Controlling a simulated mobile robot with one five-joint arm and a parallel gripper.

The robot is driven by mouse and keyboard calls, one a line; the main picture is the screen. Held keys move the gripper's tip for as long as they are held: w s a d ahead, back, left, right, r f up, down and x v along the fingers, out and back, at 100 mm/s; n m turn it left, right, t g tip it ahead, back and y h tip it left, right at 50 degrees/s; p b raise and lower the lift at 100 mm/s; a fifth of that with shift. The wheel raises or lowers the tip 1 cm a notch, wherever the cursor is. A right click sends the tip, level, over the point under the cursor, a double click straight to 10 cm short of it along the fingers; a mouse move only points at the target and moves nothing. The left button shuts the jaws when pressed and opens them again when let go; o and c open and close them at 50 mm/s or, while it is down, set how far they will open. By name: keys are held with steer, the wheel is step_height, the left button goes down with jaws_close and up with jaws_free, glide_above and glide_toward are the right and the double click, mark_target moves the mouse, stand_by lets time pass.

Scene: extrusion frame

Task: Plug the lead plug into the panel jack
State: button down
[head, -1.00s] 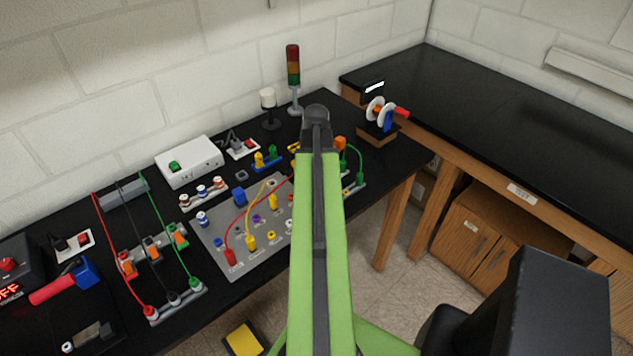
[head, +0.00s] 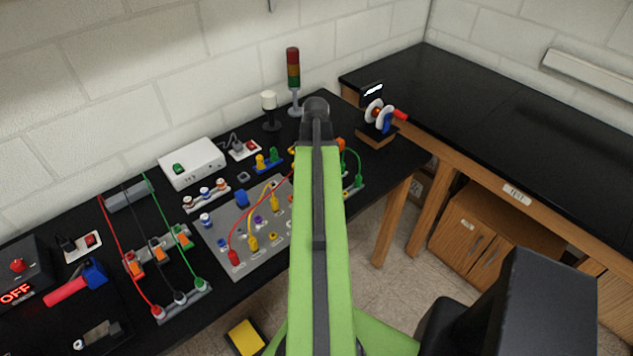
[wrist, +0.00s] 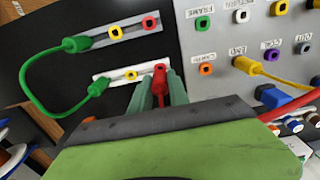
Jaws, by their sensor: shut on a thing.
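My gripper (wrist: 159,92) shows in the wrist view, its green fingers closed around a red lead plug (wrist: 160,73). The plug is at the right end of a white jack strip (wrist: 115,75); I cannot tell whether it is seated in a jack there. A red lead (wrist: 275,98) shows at the right. The grey panel (wrist: 222,65), with coloured jacks and labels, is at the upper right. In the head view my arm hides the gripper and held plug.
A green lead (wrist: 38,97) joins the white strip to a grey strip (wrist: 132,36) beyond it. A signal tower (head: 293,70), a white box (head: 192,163) and a spool stand (head: 376,138) are on the black bench.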

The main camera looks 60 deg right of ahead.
steer(key=shift+r+p, duration=0.7)
steer(key=shift+r, duration=0.15)
